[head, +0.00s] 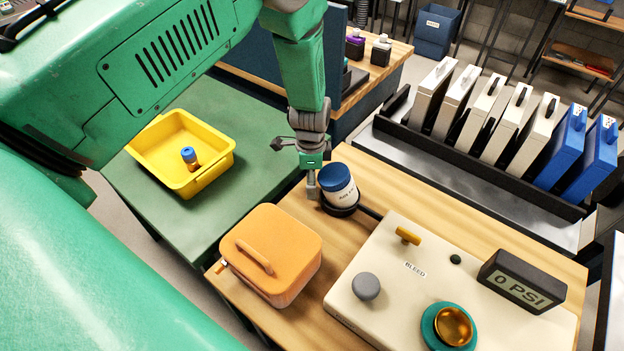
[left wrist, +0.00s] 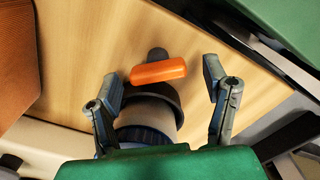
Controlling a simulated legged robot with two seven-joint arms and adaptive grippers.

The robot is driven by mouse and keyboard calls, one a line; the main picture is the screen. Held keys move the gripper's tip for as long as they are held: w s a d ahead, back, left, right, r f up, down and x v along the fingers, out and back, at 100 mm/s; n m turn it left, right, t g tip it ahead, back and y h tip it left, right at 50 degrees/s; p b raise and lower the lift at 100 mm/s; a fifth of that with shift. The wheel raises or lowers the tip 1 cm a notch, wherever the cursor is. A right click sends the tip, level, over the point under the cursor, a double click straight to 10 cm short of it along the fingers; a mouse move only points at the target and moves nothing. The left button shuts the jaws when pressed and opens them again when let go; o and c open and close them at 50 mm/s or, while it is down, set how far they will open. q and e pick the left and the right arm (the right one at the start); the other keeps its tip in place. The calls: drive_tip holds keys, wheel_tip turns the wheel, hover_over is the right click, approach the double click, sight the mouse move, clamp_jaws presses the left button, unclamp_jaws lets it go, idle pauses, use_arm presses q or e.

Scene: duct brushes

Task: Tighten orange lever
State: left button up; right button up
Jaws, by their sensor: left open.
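The orange lever (left wrist: 158,71) shows in the left wrist view as a short bar on a black clamp ring (left wrist: 160,93). I cannot make it out in the head view, where my left gripper and the jar are near that spot. The ring is around a white jar with a dark blue lid (head: 335,178), upright at the table's far edge; the jar also shows in the left wrist view (left wrist: 150,117). My left gripper (head: 296,168) is open beside the jar, with its fingers on either side of the lever in the wrist view (left wrist: 161,76). Contact is unclear. My right gripper is not in view.
An orange case (head: 290,240) stands near the jar. A cream panel (head: 390,290) carries a yellow BLEED handle (head: 407,236), a grey knob and a "0 PSI" display (head: 521,281). A yellow bin (head: 150,145) holds a small blue-capped bottle. A rack of upright cases stands behind.

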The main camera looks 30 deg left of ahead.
use_arm(q)
wheel_tip(320, 180, up, 11)
drive_tip(key=shift+r, duration=0.2)
drive_tip(key=shift+w, duration=0.1)
